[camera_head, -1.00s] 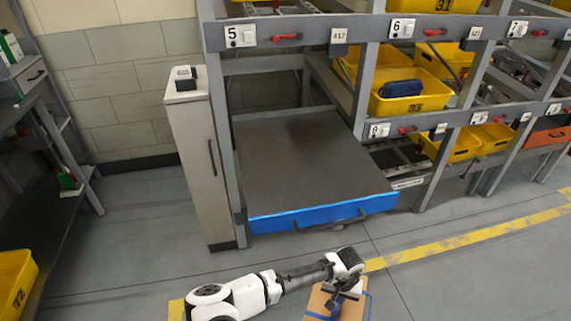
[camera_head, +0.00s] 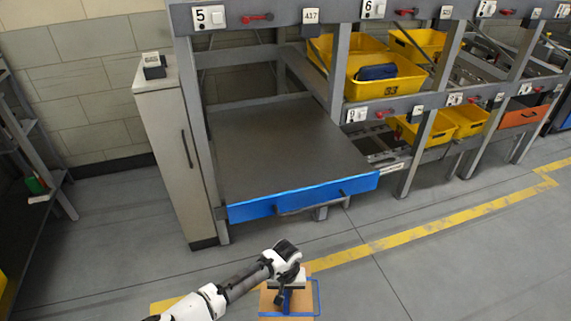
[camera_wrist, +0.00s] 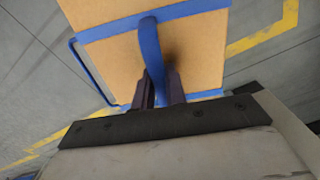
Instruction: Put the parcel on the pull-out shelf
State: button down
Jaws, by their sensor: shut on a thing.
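The parcel (camera_head: 270,299) is a tan box with blue straps and a blue strap handle. It is at the bottom middle of the head view and fills the top of the wrist view (camera_wrist: 195,60). My gripper (camera_head: 285,297) is shut on the parcel's blue handle, as the wrist view (camera_wrist: 158,90) shows. The pull-out shelf (camera_head: 275,150) is a grey flat board with a blue front edge and a dark handle. It is extended from the rack and bare. The parcel is in front of and below the shelf's front edge, apart from it.
A narrow grey cabinet (camera_head: 170,150) stands directly left of the shelf. Rack posts flank the shelf; yellow bins (camera_head: 385,85) sit in the rack to its right. A yellow line (camera_head: 420,232) crosses the floor. The floor in front of the shelf is clear.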

jog(key=f+b, duration=0.1)
jog(key=f, duration=0.1)
jog(key=f+b, duration=0.4)
jog(key=shift+w+d+f, duration=0.1)
jog(key=shift+d+f, duration=0.2)
jog(key=shift+r, duration=0.15)
